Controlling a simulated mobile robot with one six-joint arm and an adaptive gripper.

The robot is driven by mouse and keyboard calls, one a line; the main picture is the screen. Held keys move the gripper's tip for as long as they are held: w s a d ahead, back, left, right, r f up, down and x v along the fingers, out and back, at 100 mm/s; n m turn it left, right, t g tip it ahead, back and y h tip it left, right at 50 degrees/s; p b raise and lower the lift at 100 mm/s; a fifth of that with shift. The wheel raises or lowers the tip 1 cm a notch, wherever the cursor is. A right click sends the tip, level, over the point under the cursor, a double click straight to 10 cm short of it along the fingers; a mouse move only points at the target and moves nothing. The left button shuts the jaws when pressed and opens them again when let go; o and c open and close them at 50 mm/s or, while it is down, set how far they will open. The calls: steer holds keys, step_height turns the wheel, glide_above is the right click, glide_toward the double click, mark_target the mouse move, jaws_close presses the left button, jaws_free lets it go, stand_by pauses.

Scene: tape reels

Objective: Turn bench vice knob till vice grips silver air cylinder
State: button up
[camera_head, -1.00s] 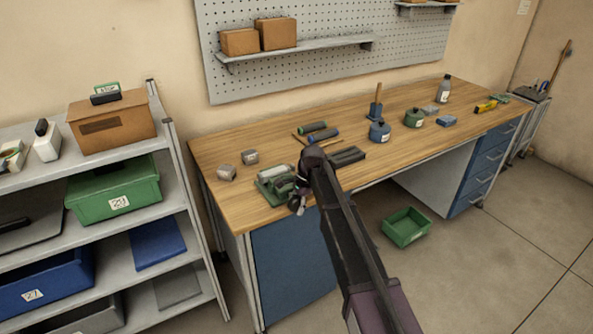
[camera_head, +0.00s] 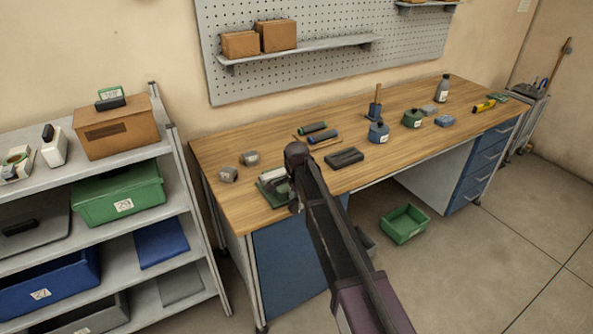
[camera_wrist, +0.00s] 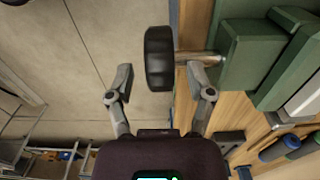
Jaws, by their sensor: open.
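The green bench vice (camera_head: 283,200) stands at the front left of the workbench, partly hidden by my arm. In the wrist view its green body (camera_wrist: 249,55) is at the right, with a metal shaft running left to a black knob (camera_wrist: 159,58). A silver piece, seemingly the air cylinder (camera_wrist: 303,101), shows at the right edge by the green jaws; whether they touch it is unclear. My gripper (camera_wrist: 160,72) is open, with the knob between its fingertips in the picture. The right fingertip is close to the shaft. I see gaps at both sides and no clear contact.
The wooden workbench (camera_head: 232,205) holds a dark block (camera_head: 344,158), two small grey pieces at the left, and dark rollers (camera_head: 312,128) behind. A shelf rack (camera_head: 190,200) stands close at left. A green bin (camera_head: 404,223) is on the floor.

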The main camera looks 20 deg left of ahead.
mark_target(297, 199)
step_height(297, 199, up, 10)
steer(key=p, duration=0.9)
steer(key=shift+r+p, duration=0.15)
steer(key=shift+p, duration=0.15)
steer(key=shift+d, duration=0.15)
steer(key=s+d+n, duration=0.2)
steer(key=d, duration=1)
steer(key=s+d+n, duration=0.2)
steer(key=s+d, duration=0.1)
steer(key=d, duration=0.9)
steer(key=s+d+n, duration=0.2)
steer(key=s+d, duration=0.4)
steer(key=d, duration=0.3)
steer(key=s+d+f+n+b, duration=0.1)
steer(key=s+d, duration=0.4)
steer(key=d, duration=0.5)
steer(key=shift+s+f+n+b, duration=0.3)
steer(key=shift+s+n, duration=0.05)
steer(key=shift+n, duration=0.25)
